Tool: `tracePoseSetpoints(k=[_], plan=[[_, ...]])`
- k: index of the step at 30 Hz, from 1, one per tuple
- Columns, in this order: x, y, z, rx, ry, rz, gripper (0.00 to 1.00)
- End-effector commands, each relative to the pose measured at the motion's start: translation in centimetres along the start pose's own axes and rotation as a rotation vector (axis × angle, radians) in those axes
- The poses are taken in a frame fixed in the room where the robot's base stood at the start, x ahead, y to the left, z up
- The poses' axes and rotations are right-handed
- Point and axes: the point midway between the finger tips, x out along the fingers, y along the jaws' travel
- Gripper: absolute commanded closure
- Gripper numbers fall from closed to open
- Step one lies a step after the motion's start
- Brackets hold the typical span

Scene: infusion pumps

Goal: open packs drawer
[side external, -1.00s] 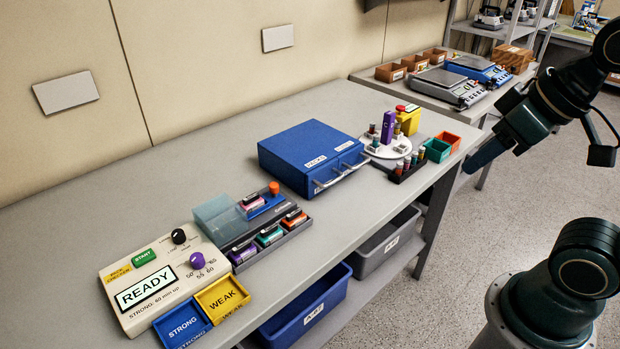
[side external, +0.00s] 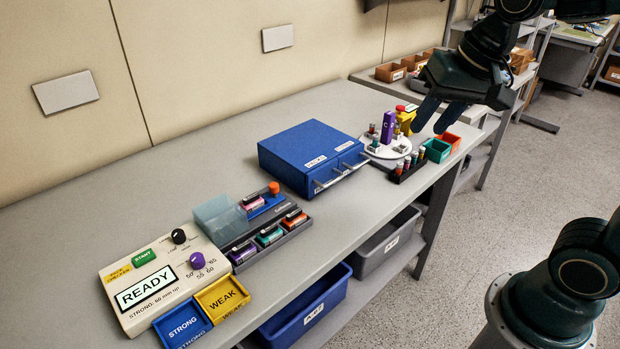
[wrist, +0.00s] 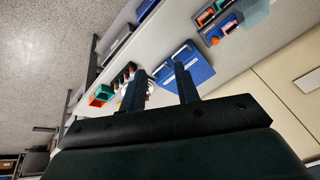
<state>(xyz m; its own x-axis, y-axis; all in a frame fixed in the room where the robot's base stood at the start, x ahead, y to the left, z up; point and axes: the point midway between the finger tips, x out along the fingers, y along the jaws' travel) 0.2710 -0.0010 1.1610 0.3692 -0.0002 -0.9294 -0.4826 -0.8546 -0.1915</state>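The blue drawer cabinet (side external: 300,150) stands on the bench, with two silver bar handles on its front edge. A label that appears to read PACKS (side external: 315,161) is on top, above the left handle (side external: 328,183). The right handle (side external: 353,166) lies below a second label too small to read surely. Both drawers look shut.
A round white stand (side external: 376,150) with coloured vials, a black vial rack (side external: 408,171) and green and orange bins (side external: 437,150) sit right of the cabinet. A battery rack (side external: 268,238) and checker panel (side external: 150,295) lie left. The bench behind the cabinet is clear.

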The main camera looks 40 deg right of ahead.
Motion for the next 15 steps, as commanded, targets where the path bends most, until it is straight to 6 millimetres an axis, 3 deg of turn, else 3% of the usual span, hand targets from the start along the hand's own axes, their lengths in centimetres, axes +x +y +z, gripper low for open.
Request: tracePoseSetpoints(k=[15], plan=[[7.3,-4.5,-8.0,0.594,-0.088,0.096,0.68]])
